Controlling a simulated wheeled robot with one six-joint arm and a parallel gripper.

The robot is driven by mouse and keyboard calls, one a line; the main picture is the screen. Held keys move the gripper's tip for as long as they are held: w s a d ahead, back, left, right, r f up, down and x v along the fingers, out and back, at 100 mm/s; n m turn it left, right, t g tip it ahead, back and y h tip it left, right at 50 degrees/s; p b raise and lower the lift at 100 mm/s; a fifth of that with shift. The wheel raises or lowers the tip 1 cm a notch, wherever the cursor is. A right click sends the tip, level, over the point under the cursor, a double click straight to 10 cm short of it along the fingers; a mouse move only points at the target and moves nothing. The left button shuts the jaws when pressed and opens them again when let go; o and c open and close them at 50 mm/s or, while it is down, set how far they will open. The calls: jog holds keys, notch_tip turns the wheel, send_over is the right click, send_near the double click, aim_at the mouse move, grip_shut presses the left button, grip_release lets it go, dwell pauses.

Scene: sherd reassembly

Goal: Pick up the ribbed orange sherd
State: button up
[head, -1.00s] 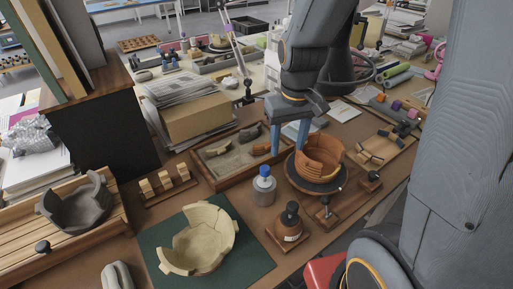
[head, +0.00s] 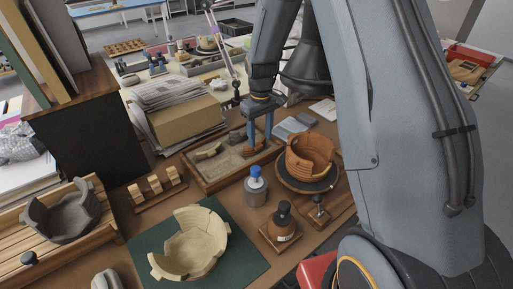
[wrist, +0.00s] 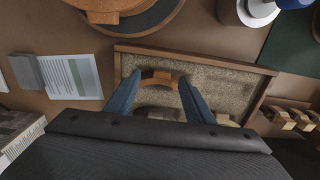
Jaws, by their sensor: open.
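The ribbed orange sherd (head: 252,154) lies in the right part of the sand-filled wooden tray (head: 209,188). In the wrist view the orange sherd (wrist: 157,79) is a curved strip on the sand, between and just beyond my finger tips. My gripper (head: 259,143) is above it, with its blue fingers pointing down. In the wrist view my gripper (wrist: 158,83) is open, a finger on each side of the sherd. I cannot tell how far above the sand the tips are. A pale sherd (head: 208,151) lies farther left in the tray.
An orange ribbed bowl (head: 312,157) with a gap in its wall stands on a dark turntable (head: 305,187) right of the tray. A blue-topped jar (head: 256,188) and a dark bottle (head: 283,222) stand in front. A cream broken bowl (head: 190,248) rests on a green mat (head: 240,270).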

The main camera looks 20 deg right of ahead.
aim_at(260, 146)
jog(key=shift+a+f+p, duration=0.1)
jog(key=shift+f+p, duration=0.4)
jog(key=shift+f, duration=1.35)
jog(key=shift+c, duration=0.3)
jog(key=c, duration=0.9)
jog(key=shift+r, duration=0.1)
